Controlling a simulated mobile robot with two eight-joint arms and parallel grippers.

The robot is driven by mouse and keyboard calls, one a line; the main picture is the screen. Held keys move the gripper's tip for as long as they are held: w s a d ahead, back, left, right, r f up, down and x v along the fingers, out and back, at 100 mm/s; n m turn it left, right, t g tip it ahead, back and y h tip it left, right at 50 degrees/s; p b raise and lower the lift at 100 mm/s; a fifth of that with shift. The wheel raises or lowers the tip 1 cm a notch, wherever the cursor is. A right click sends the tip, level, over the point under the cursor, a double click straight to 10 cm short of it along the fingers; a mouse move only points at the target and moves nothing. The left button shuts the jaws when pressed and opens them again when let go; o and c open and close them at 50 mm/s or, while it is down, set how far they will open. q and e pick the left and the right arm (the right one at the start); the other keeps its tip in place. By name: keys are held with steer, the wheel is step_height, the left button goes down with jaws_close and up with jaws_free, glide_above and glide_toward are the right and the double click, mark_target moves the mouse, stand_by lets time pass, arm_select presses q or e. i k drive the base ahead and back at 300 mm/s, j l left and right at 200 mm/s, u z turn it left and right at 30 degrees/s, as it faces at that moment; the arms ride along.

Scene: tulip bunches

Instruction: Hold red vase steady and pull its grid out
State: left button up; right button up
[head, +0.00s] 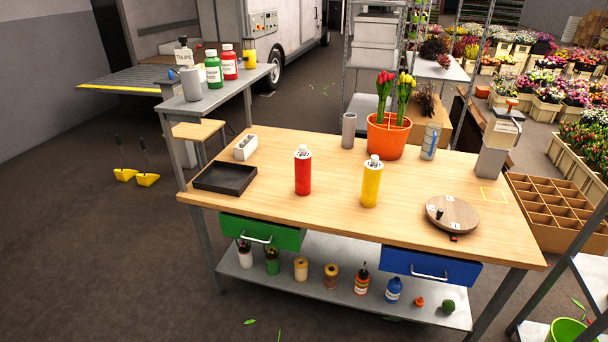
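The red vase (303,177) stands upright on the wooden table (245,200), left of the table's middle. Its grid (303,150) is a small pale piece with dark openings, seated in the vase's mouth. A yellow vase (371,188) with a similar pale grid (373,161) stands to its right, apart from it. Neither of my grippers shows in the head view, so nothing is seen touching the red vase.
A black tray (226,190) and a white block with holes (245,148) lie left of the red vase. Behind stand a grey cylinder (349,131) and an orange pot (386,140) with tulips. A round turntable (452,214) is at right. The tabletop before the vases is clear.

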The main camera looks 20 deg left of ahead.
mark_target(303, 151)
steer(key=i+j, duration=0.15)
steer(key=j, duration=0.15)
steer(key=i+j+z, duration=0.15)
steer(key=j, duration=0.2)
steer(key=i+j, duration=0.2)
steer(key=j, duration=0.15)
steer(key=i+j+z, duration=0.15)
steer(key=j, duration=0.15)
steer(key=i+j, duration=0.15)
steer(key=j, duration=0.2)
steer(key=i+j+z, duration=0.15)
steer(key=j, duration=0.2)
